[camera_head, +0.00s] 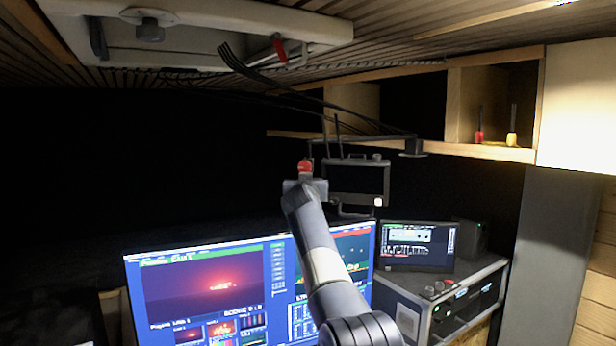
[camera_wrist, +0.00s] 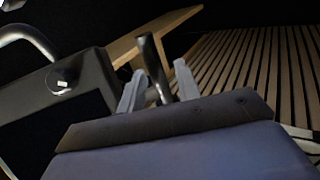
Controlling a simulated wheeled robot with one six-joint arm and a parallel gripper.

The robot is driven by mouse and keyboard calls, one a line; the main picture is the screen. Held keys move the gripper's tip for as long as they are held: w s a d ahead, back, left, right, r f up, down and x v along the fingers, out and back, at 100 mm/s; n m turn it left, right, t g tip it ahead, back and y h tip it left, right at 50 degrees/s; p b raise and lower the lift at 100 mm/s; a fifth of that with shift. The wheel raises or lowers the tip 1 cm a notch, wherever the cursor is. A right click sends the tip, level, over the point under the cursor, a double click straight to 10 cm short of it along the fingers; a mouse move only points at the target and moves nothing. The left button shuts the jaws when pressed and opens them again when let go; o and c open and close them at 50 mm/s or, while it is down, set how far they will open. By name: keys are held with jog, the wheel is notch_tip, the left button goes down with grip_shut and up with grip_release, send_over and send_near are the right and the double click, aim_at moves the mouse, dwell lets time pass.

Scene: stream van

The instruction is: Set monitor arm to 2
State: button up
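The small dark monitor (camera_head: 357,182) hangs below the wooden shelf. Its thin dark arm (camera_head: 372,137) runs left from a mount (camera_head: 412,147) under the shelf. My gripper (camera_head: 304,178) is at the monitor's upper left, where a red knob-like part (camera_head: 305,166) shows. In the wrist view, a dark upright rod (camera_wrist: 150,60) stands between the fingers of my gripper (camera_wrist: 157,90). The fingers are apart, and a gap shows on the rod's right side. The monitor's case (camera_wrist: 85,85) with a round knob (camera_wrist: 64,79) is at the left. No position number is readable.
Large lit screens (camera_head: 215,290) stand below my arm. A smaller screen (camera_head: 418,246) sits on a rack (camera_head: 395,292) at the right. Black cables (camera_head: 262,80) hang from the ceiling. The shelf (camera_head: 490,152) holds red and yellow-handled tools. The dark space at left looks clear.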

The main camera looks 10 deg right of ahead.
jog(key=shift+w, duration=0.25)
grip_shut()
dwell(0.3)
